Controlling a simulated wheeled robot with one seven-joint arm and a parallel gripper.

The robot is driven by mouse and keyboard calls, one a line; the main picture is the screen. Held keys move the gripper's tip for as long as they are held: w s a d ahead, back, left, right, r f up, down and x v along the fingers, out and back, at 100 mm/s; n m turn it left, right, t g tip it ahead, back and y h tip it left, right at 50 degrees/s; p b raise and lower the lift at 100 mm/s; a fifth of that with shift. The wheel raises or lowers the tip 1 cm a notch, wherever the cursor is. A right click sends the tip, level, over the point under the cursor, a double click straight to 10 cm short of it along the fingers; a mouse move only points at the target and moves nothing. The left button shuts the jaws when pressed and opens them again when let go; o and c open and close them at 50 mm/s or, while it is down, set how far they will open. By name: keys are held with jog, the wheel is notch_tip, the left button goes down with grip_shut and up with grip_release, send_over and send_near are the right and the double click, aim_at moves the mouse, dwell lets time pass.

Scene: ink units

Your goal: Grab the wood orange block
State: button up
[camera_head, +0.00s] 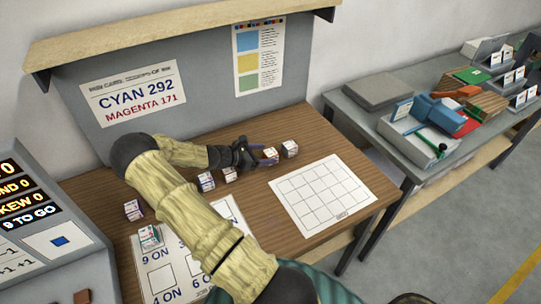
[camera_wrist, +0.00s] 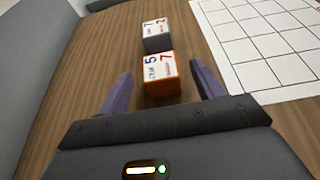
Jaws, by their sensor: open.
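The orange block (camera_wrist: 162,87) has orange sides and a white top with printed letters and the digits 5 and 7. In the wrist view it sits on the wooden table between the fingertips of my gripper (camera_wrist: 161,74). The fingers are open, one on each side, with a gap to the block. In the head view my gripper (camera_head: 262,158) is low over the table, and the block (camera_head: 271,153) shows at its fingertips, partly hidden.
A grey block (camera_wrist: 157,42) with a white top stands just beyond the orange one; it also shows in the head view (camera_head: 290,149). A white grid sheet (camera_head: 322,193) lies to the right. Other blocks (camera_head: 206,182) stand left of my gripper. A grey backboard (camera_head: 205,95) rises behind.

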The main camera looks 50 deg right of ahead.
jog(key=shift+x, duration=1.5)
jog(key=shift+a, duration=0.1)
jog(key=c, duration=1.1)
